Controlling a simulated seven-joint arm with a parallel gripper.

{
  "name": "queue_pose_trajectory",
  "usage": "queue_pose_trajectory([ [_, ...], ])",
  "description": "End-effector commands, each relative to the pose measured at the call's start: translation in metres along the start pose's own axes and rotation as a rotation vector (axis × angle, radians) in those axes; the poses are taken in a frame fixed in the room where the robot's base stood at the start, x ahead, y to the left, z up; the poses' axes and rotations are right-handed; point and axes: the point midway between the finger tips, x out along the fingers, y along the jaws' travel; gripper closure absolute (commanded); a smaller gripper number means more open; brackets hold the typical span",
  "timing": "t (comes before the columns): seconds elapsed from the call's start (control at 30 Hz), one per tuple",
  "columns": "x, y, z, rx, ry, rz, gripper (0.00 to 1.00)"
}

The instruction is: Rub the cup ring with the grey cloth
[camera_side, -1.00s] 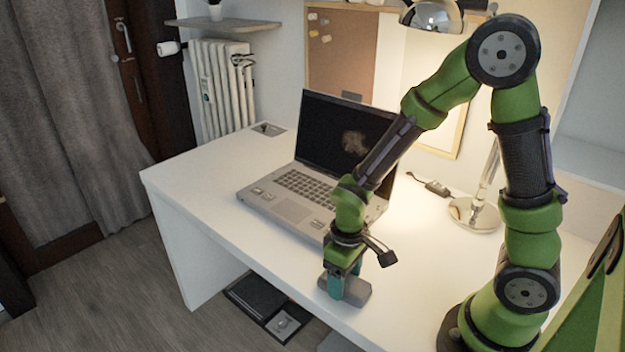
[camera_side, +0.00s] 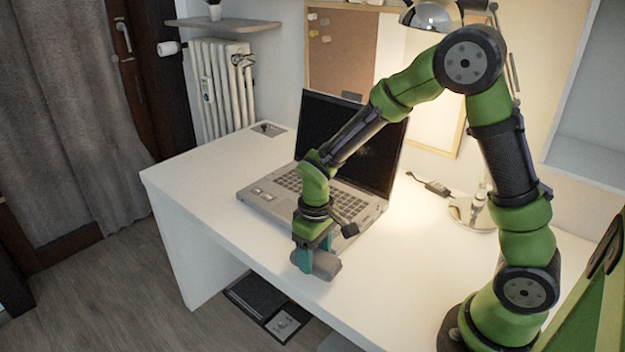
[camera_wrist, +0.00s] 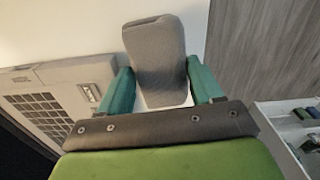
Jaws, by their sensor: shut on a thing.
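My gripper (camera_side: 314,254) points down at the front edge of the white desk, just in front of the laptop. It is shut on the grey cloth (camera_side: 327,265), a thick folded pad at desk level. In the wrist view the grey cloth (camera_wrist: 156,58) sits between the two teal fingers of my gripper (camera_wrist: 158,88). Whether the cloth presses on the desk I cannot tell. The cup ring does not show in either view; it may be hidden under the cloth or my arm.
An open laptop (camera_side: 290,197) stands close behind my gripper; its corner also shows in the wrist view (camera_wrist: 75,78). A lamp base (camera_side: 470,212) and a small dark cabled item (camera_side: 436,188) are at the back right. The floor drops off in front.

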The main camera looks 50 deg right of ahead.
Motion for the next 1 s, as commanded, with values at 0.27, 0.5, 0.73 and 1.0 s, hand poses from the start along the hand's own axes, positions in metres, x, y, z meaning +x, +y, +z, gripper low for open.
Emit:
queue_pose_trajectory([
  [0.27,-0.029,0.0,-0.001,-0.001,0.004,0.0,0.63],
  [0.5,-0.051,0.0,-0.001,-0.002,0.005,0.0,0.63],
  [0.73,-0.064,0.0,0.0,0.0,0.002,0.0,0.63],
  [1.0,-0.064,0.0,0.0,-0.001,0.001,0.0,0.63],
])
